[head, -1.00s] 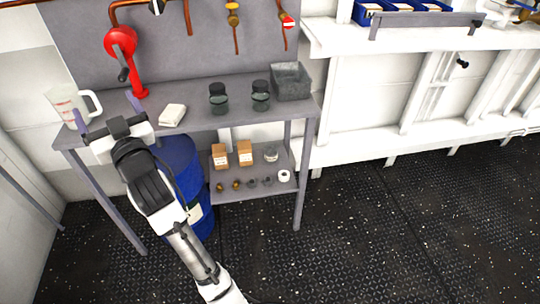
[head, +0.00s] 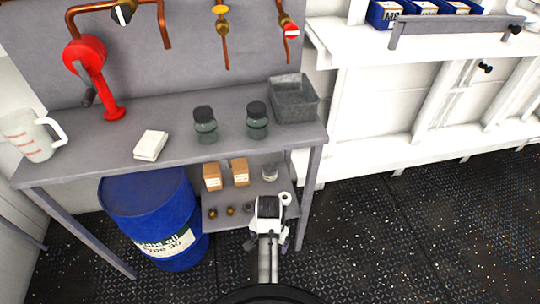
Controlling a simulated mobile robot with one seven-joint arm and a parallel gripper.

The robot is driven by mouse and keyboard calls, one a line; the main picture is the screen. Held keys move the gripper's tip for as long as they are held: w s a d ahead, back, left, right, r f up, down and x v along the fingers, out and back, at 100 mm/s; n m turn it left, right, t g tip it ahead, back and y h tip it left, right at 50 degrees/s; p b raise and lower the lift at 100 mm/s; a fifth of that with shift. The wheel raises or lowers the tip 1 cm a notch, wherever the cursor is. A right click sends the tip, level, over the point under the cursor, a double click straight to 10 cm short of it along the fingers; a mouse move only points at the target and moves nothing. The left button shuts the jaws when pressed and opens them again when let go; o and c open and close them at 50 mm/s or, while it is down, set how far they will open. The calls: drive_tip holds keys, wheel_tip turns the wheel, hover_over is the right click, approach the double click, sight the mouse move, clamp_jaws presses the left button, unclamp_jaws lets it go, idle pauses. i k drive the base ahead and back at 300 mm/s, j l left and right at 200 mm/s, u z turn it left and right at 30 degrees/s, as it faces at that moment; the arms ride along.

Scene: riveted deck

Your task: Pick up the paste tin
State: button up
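I cannot pick out the paste tin for certain. A small clear-and-grey round container (head: 270,172) stands on the lower shelf (head: 222,222) of the bench, at the back right. My gripper (head: 268,208) is in front of the right part of that lower shelf, below and in front of the container, apart from it in the picture. Its fingers are not clearly visible, so I cannot see whether it is open or holds anything. The gripper hides part of the shelf and some small items there.
Two cardboard boxes (head: 226,175), small brass fittings (head: 231,211) and a white roll (head: 285,198) are on the lower shelf. A blue drum (head: 150,205) stands left. The benchtop (head: 180,125) above holds two dark-lidded jars (head: 231,122), a grey bin (head: 295,100) and a jug (head: 35,138).

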sight(269, 169)
drive_tip(key=i, duration=1.3)
